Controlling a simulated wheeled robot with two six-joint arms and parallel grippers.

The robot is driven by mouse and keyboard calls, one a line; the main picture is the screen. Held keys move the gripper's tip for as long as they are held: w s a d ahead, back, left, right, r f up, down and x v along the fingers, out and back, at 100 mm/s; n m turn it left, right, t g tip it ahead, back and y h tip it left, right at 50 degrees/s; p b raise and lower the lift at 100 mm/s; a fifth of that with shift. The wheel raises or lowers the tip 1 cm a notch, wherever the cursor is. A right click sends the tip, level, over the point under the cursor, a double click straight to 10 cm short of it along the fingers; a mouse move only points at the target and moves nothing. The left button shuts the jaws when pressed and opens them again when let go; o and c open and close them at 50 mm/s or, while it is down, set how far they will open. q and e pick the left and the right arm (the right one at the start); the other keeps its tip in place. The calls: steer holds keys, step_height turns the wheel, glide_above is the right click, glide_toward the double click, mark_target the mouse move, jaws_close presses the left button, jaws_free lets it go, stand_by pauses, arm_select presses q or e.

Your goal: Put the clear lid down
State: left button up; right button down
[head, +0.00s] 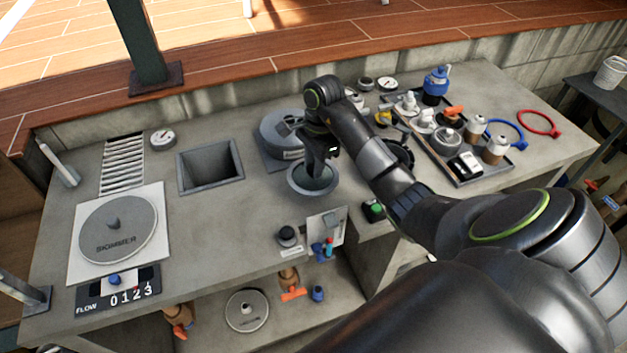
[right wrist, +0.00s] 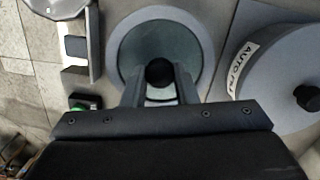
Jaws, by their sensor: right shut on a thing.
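The clear lid (right wrist: 134,48) is round, with a see-through greenish middle and a black knob (right wrist: 159,72). My right gripper (right wrist: 160,88) is shut on the knob from above. In the head view the right gripper (head: 318,170) points down at the round grey ring (head: 295,188) with a greenish middle. In the right wrist view the lid lies within a light grey rim (right wrist: 202,35). I cannot tell whether the lid touches this rim or hangs just above it. My left gripper is not in view.
A grey round housing marked "AUTOFILL" (head: 278,138) stands close behind the ring. A square opening (head: 210,166) lies left, beyond bare counter. A skimmer cover (head: 117,228) is farther left. A tray (head: 470,181) of fittings and bottles is right. A green button (head: 376,208) is near the front edge.

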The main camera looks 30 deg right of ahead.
steer(key=shift+f+b, duration=0.5)
steer(key=shift+f, duration=1.35)
steer(key=shift+f+b, duration=0.2)
steer(key=shift+b, duration=0.15)
steer(key=c, duration=1.1)
jaws_free()
steer(key=shift+c, duration=0.2)
steer(key=shift+r, duration=0.15)
